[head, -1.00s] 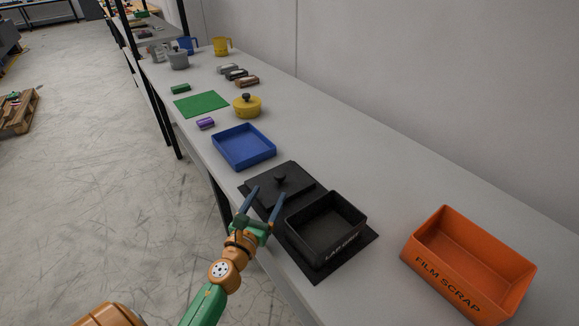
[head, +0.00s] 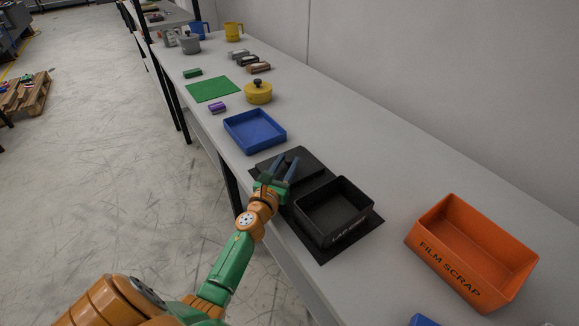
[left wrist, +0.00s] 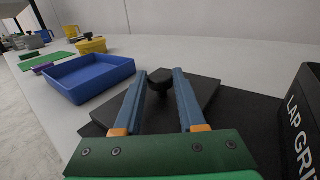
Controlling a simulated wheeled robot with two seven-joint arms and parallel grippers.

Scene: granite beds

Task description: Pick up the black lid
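The black lid (head: 309,164) is a flat square plate with a knob on top. It lies on a black mat (head: 318,257) beside a black box with lettering (head: 352,190). My left gripper (head: 285,164) is over the lid with its two blue fingers spread. In the left wrist view the lid (left wrist: 207,92) lies ahead of the open fingers (left wrist: 160,82). Its dark knob (left wrist: 160,78) shows between the fingertips, and no contact is clear. In the head view the fingers partly cover the knob. My right gripper is not in view.
The black box stands close to the right of the lid. A blue tray (head: 278,146) lies beyond it, and an orange FILM SCRAP bin (head: 430,251) stands at the right. A yellow pot (head: 258,96) and a green mat (head: 213,89) are farther back.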

